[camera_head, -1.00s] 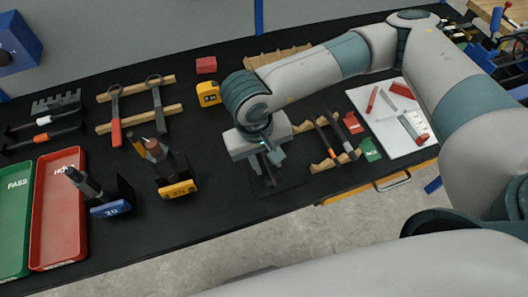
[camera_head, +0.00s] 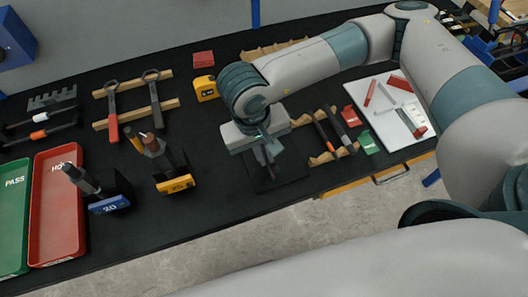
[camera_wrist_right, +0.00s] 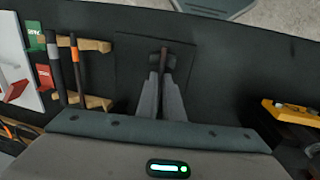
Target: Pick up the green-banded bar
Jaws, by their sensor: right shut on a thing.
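My right gripper (camera_head: 268,155) points down over a dark square pad (camera_head: 290,178) near the table's front edge. In the right wrist view its fingers (camera_wrist_right: 163,84) are shut on a dark, brownish bar-like piece (camera_wrist_right: 163,53) at the pad (camera_wrist_right: 132,68). The fingers hide most of this piece, and I see no green band on it. Two bars lie on a wooden rack (camera_head: 322,160) just right of the gripper, one with an orange band (camera_head: 325,138) and one with a grey band (camera_head: 338,126). My left gripper is out of view.
A green tag (camera_head: 368,142) and a red tag (camera_head: 351,116) lie right of the rack, before a white board (camera_head: 385,122). Left stand two bar holders, yellow-fronted (camera_head: 177,184) and blue-fronted (camera_head: 109,204). A red tray (camera_head: 58,225) and green tray (camera_head: 12,235) lie far left.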

